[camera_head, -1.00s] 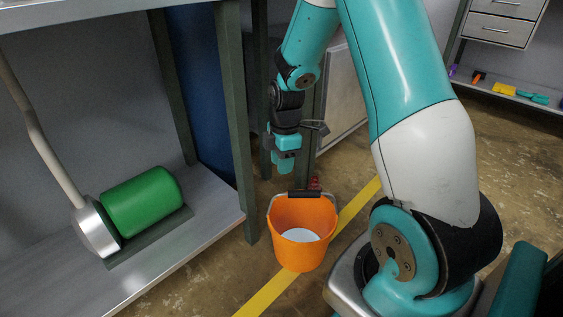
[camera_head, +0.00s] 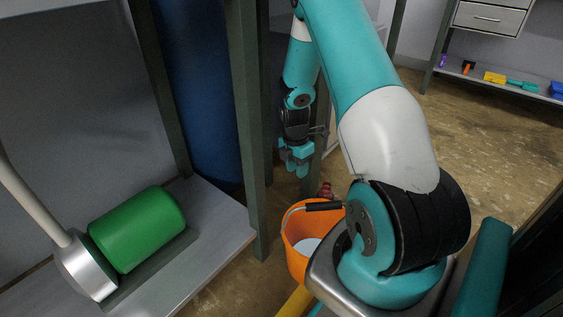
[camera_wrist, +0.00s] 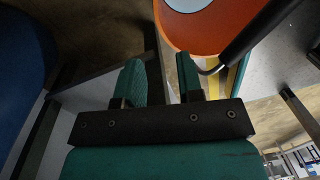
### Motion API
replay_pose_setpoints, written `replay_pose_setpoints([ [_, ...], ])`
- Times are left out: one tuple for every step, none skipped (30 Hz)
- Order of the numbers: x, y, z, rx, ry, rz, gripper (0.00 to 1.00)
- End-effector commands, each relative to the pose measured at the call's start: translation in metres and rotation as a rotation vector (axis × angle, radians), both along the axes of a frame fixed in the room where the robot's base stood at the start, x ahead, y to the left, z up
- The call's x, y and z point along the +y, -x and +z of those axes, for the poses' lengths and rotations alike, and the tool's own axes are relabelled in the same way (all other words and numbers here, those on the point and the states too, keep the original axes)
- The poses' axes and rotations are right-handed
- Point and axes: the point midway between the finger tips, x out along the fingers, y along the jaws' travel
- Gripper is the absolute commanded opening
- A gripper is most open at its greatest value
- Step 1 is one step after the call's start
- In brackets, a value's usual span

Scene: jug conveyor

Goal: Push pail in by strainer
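An orange pail (camera_head: 298,262) with a black handle grip and something white inside stands on the floor, partly hidden behind my arm's base. In the wrist view, the pail (camera_wrist: 180,32) is just beyond the fingers, at the top. A green cylinder (camera_head: 140,228) with a metal collar and pale pipe lies on the low shelf at left; I cannot tell whether it is the strainer. My gripper (camera_head: 298,168) points down, above and behind the pail in the head view. In the wrist view, my gripper (camera_wrist: 160,75) has its fingers apart with nothing between them.
A dark green post (camera_head: 246,130) stands between the grey low shelf (camera_head: 225,238) and the pail. A blue barrel (camera_head: 195,90) is behind it. A small red thing (camera_head: 325,189) is beside the pail. Open floor (camera_head: 470,150) lies at right.

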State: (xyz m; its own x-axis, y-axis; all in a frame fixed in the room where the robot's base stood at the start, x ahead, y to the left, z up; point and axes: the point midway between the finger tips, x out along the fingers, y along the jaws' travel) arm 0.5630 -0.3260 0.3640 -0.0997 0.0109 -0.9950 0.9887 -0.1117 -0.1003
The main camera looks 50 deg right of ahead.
Motion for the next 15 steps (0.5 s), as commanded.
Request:
replay_pose_setpoints([
  [0.001,0.000,0.000,0.001,0.000,0.002,0.34],
  [0.002,-0.001,0.000,0.001,0.000,0.004,0.34],
  [0.004,-0.002,0.000,0.001,0.000,0.007,0.34],
  [0.005,-0.003,0.000,0.001,0.000,0.010,0.34],
  [0.007,-0.004,0.000,0.001,0.000,0.013,0.34],
  [0.009,-0.005,0.000,0.001,0.000,0.016,0.34],
  [0.010,-0.006,0.000,0.000,0.000,0.018,0.34],
  [0.011,-0.006,0.000,0.000,0.000,0.020,0.34],
  [0.012,-0.007,0.000,0.000,0.000,0.021,0.34],
  [0.012,-0.007,0.000,0.000,0.000,0.022,0.34],
  [0.013,-0.007,-0.001,0.001,0.000,0.023,0.34],
  [0.013,-0.007,-0.003,0.001,0.000,0.023,0.34],
  [0.013,-0.007,-0.005,0.001,0.000,0.023,0.34],
  [0.013,-0.007,-0.008,0.001,0.000,0.023,0.34],
  [0.013,-0.006,-0.012,0.002,-0.002,0.023,0.34],
])
